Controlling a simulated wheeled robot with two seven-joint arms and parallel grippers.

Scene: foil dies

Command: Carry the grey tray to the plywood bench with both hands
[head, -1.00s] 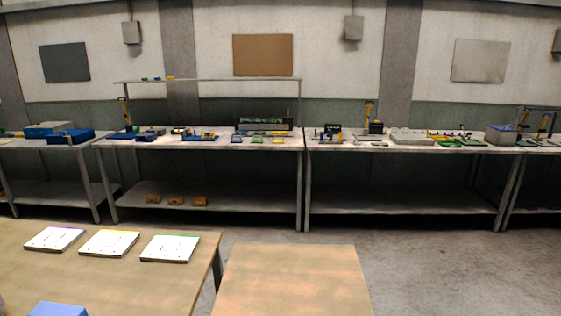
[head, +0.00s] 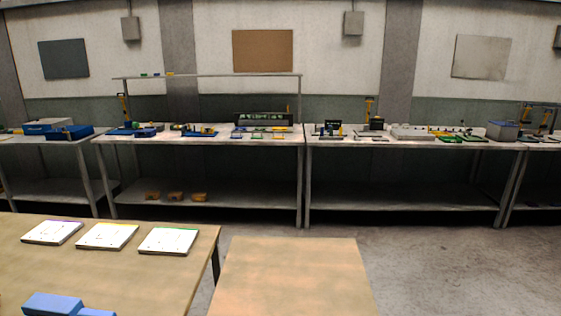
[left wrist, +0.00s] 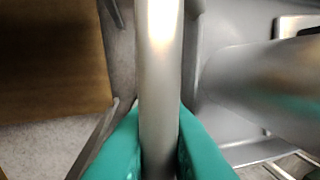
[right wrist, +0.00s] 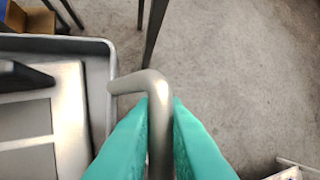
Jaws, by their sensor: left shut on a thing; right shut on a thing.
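The left wrist view shows my left gripper (left wrist: 160,112) with its green fingers shut on a round grey bar handle (left wrist: 160,55). The grey tray (left wrist: 222,28) is to the right of that handle. The right wrist view shows my right gripper (right wrist: 160,108) shut on a bent grey handle (right wrist: 150,82) beside the rim of the grey tray (right wrist: 99,50). Pale flat pieces (right wrist: 67,110) and a dark object (right wrist: 22,74) show within the rim. The head view shows neither gripper nor the tray. It shows a bare plywood top (head: 292,275) at lower centre.
A wooden table (head: 120,265) at lower left holds three white plates and a blue object (head: 52,303). Grey workbenches (head: 205,145) with small parts line the back wall. Bare concrete floor (head: 430,270) is open at the right.

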